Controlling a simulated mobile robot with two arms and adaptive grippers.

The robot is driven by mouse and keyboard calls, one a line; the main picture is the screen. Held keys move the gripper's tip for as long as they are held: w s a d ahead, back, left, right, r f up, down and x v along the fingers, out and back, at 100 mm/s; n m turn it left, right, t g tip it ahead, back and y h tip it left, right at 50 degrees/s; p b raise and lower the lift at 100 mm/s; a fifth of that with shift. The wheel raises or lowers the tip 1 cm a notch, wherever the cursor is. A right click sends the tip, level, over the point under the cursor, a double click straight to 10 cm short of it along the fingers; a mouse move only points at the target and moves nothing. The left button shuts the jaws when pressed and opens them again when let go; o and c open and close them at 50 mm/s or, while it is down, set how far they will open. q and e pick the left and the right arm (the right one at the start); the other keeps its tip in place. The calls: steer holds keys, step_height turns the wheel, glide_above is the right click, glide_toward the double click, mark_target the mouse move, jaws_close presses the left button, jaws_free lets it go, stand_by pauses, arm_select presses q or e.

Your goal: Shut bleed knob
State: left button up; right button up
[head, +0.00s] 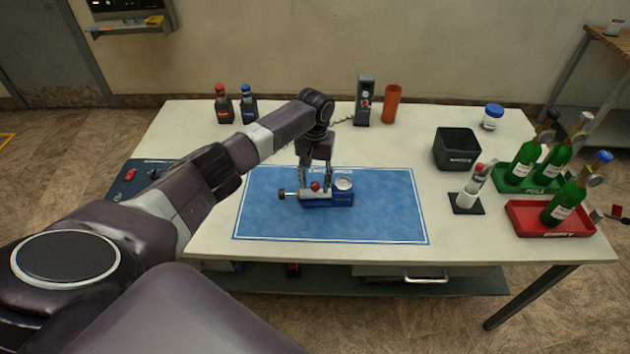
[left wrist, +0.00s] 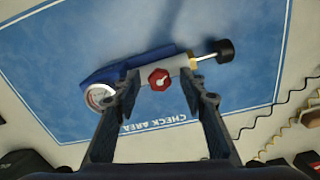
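The trainer, a blue block with a pale cylinder (left wrist: 145,73), lies on the blue mat. A red six-sided knob (left wrist: 159,79) sits on the cylinder; it also shows in the head view (head: 315,186). A black knob on a brass stem (left wrist: 225,50) is at one end, on the left in the head view (head: 282,194). A round white gauge (head: 343,184) is at the other end. No label shows which knob is the bleed knob. My left gripper (head: 315,180) points down over the cylinder, open, with its fingers apart on either side of the red knob. My right gripper is out of view.
The blue check-area mat (head: 390,220) is otherwise clear. Two dark bottles (head: 248,105), a grey device (head: 364,102) and an orange cup (head: 391,104) stand behind. A black bin (head: 456,149), a small stand (head: 468,196) and trays of green bottles are at right.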

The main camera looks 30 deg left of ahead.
arm_select(q)
jaws_close()
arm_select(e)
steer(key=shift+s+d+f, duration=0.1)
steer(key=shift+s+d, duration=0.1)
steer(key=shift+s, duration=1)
